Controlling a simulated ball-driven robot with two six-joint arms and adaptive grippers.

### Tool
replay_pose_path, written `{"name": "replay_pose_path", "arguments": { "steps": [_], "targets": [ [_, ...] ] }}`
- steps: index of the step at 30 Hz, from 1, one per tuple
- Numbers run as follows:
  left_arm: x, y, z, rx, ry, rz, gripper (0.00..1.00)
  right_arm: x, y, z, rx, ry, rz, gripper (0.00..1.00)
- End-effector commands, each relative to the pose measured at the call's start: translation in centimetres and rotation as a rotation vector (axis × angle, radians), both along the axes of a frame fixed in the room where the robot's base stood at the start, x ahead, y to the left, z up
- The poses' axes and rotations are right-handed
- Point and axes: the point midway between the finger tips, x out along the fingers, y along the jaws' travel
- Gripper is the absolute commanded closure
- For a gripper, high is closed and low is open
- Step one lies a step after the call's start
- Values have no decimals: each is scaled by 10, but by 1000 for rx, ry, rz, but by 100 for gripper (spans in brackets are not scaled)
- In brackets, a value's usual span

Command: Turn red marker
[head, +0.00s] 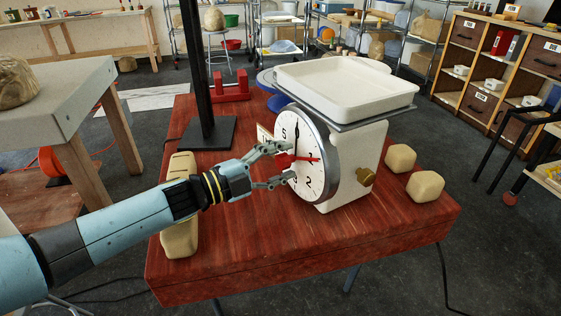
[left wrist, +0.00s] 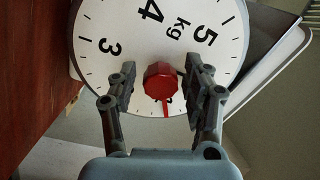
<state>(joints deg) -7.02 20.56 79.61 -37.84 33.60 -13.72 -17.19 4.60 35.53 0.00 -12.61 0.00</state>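The red marker (head: 311,159) sits at the centre of the white round dial (head: 319,181) on the front of a kitchen scale (head: 354,150). In the left wrist view the marker (left wrist: 160,82) is a faceted red hub with a thin red pointer toward the bottom of the picture. My left gripper (head: 290,162) is open at the dial, with one finger on each side of the hub. In the left wrist view dark gaps and white dial show between the fingers (left wrist: 160,88) and the hub; contact with the dial face is unclear. My right gripper is out of view.
The scale carries a white tray (head: 340,85) and has a brass knob (head: 366,176). It stands on a red wooden table (head: 330,243). Two pale blocks (head: 425,187) lie to its right, and a black post base (head: 207,133) stands behind my left arm. The front table area is clear.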

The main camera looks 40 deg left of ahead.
Motion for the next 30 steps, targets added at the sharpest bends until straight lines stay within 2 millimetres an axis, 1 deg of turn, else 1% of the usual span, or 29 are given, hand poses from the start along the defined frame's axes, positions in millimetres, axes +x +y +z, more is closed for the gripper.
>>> {"name": "replay_pose_path", "arguments": {
  "steps": [7, 10, 13, 18, 21, 25, 30],
  "targets": [
    [0, 0, 0, 0, 0, -1, 45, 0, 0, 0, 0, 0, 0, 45],
    [-4, 2, -1, 0, 1, 0, 45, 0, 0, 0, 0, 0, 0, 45],
    [-16, 7, -1, 3, 2, -1, 45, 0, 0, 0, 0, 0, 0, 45],
    [-44, 20, -2, 2, 3, -1, 45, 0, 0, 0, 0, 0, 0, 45],
    [-57, 26, -2, 2, 2, -2, 45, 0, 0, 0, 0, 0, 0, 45],
    [-67, 31, -2, 1, 0, -1, 45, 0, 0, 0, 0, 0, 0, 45],
    [-69, 31, -2, 1, -1, -1, 45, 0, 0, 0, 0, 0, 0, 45]
  ]
}}
